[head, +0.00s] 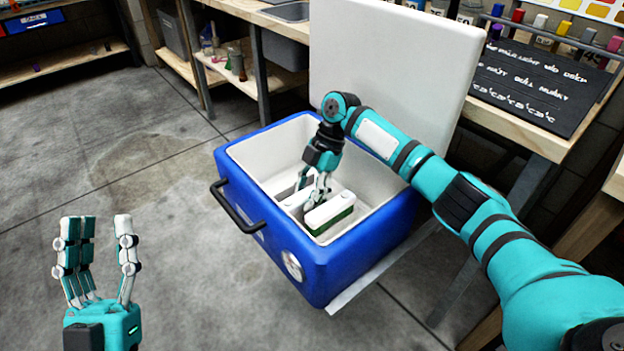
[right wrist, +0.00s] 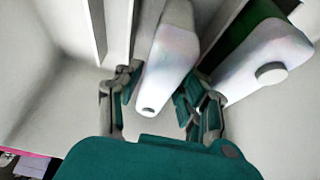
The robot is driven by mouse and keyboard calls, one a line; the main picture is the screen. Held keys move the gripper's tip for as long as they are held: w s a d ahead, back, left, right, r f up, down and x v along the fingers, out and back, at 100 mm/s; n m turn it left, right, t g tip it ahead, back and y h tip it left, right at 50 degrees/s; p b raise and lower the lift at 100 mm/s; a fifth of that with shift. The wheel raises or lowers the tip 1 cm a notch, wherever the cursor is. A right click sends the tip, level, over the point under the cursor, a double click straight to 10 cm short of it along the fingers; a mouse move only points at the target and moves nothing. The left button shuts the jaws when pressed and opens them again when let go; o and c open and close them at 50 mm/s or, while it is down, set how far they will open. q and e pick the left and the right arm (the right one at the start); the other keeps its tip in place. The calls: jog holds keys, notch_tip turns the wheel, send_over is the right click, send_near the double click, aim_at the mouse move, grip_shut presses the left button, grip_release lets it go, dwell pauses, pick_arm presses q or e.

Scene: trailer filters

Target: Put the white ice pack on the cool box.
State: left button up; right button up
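The blue cool box (head: 232,180) stands on the floor with its white lid up and its white inside showing. My right gripper (head: 318,196) reaches down into it. In the right wrist view its fingers (right wrist: 160,88) lie on either side of the white ice pack (right wrist: 165,60), very close to it; whether they press on it I cannot tell. In the head view the white ice pack (head: 294,202) is partly hidden by the fingers and stands inside the box. My left gripper (head: 99,222) is open and empty, left of the box.
A green pack with a white top (head: 330,212) stands close on the right of the white pack, and shows in the right wrist view (right wrist: 262,62). Another pale slab (right wrist: 116,30) is at left. A workbench with a black board (head: 540,85) stands behind. Floor at left is clear.

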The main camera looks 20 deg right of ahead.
jog(key=p+v, duration=0.1)
jog(key=v, duration=0.2)
jog(key=shift+r, duration=0.25)
pick_arm(q)
jog(key=shift+w+d+f+g+y, duration=0.1)
jog(key=shift+w+f+g+y, duration=0.05)
jog(key=shift+w+f+g, duration=0.5)
jog(key=shift+w+a+f+g+y, duration=0.1)
jog(key=shift+w+f+g, duration=0.2)
jog(key=shift+f+g, duration=0.4)
jog(key=shift+w+d+f+g+y, duration=0.15)
jog(key=shift+w+f+g, duration=0.35)
jog(key=shift+f, duration=0.4)
pick_arm(e)
jog(key=shift+d+r, duration=0.25)
jog(key=shift+r, duration=0.05)
jog(key=shift+c, duration=0.5)
